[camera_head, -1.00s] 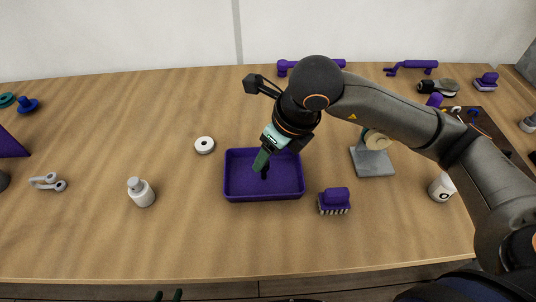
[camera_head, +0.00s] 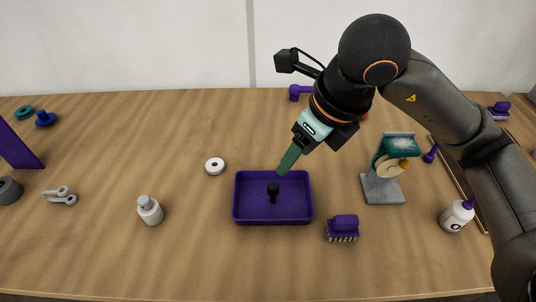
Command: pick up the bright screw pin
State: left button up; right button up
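I cannot make out a bright screw pin for certain. A small pale grey shackle-like piece (camera_head: 60,196) with two round ends lies at the left of the table; I cannot tell whether a pin is in it. My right gripper (camera_head: 289,159) points down over the back edge of the purple tray (camera_head: 235,205). Its green fingers overlap in this view, so I cannot tell their opening. My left gripper is out of view.
A white ring (camera_head: 215,166) and white bottle (camera_head: 150,211) stand left of the tray. A purple brush (camera_head: 343,228), a grey stand (camera_head: 383,189) and a purple-tipped bottle (camera_head: 457,214) are to the right. The front left of the table is clear.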

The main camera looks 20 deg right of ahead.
aim_at(145, 202)
jog(key=j+u, duration=0.2)
jog(key=u, duration=0.15)
jog(key=j+u, duration=0.2)
jog(key=u, duration=0.2)
jog(key=j+u, duration=0.35)
jog(key=l, duration=0.1)
